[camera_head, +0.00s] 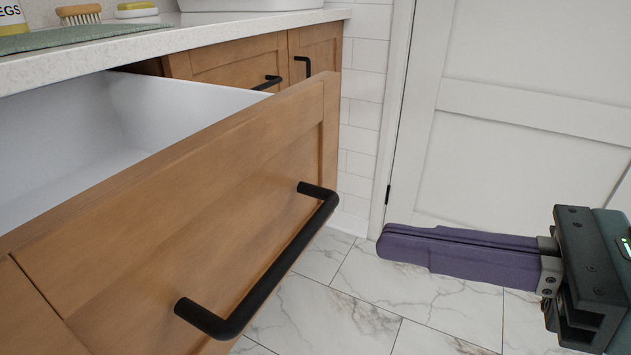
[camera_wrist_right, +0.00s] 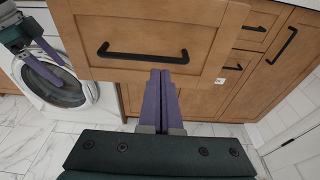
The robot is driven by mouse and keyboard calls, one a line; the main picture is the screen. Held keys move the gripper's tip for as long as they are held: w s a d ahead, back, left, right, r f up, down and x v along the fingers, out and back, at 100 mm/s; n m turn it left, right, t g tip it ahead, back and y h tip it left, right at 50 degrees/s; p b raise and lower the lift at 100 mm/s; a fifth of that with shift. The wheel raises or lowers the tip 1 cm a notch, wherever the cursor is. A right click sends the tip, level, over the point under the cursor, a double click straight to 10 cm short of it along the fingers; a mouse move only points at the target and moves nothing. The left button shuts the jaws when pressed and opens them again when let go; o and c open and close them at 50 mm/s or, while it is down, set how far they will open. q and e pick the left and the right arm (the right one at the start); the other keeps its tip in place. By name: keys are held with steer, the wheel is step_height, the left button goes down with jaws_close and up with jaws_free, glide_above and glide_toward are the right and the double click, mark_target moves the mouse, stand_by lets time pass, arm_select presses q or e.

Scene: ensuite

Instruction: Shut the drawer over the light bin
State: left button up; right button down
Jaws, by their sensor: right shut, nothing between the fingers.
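A wooden drawer (camera_head: 190,200) with a black bar handle (camera_head: 270,265) stands pulled out below the counter. Its white interior (camera_head: 150,120) shows, and the visible part is empty. The drawer front also fills the upper middle of the right wrist view (camera_wrist_right: 205,62). No bin can be made out in either view. My right gripper (camera_head: 382,243) is shut and empty, in front of the drawer and to the right of its handle, apart from it. My left gripper (camera_wrist_right: 62,74) shows only in the right wrist view, at the upper left, with its fingers apart.
A light counter (camera_head: 200,38) overhangs the drawer, with a green mat (camera_head: 80,33), a brush (camera_head: 80,13) and a soap dish (camera_head: 137,10). Closed cabinets (camera_head: 225,60) stand behind. A washing machine (camera_wrist_right: 100,95) is at left in the wrist view. Marble floor (camera_head: 335,320) is clear beside the white door (camera_head: 520,110).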

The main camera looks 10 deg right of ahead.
mark_target(317, 228)
steer(key=x, duration=0.5)
steer(key=shift+b, duration=0.35)
arm_select(q)
steer(key=shift+f, duration=0.4)
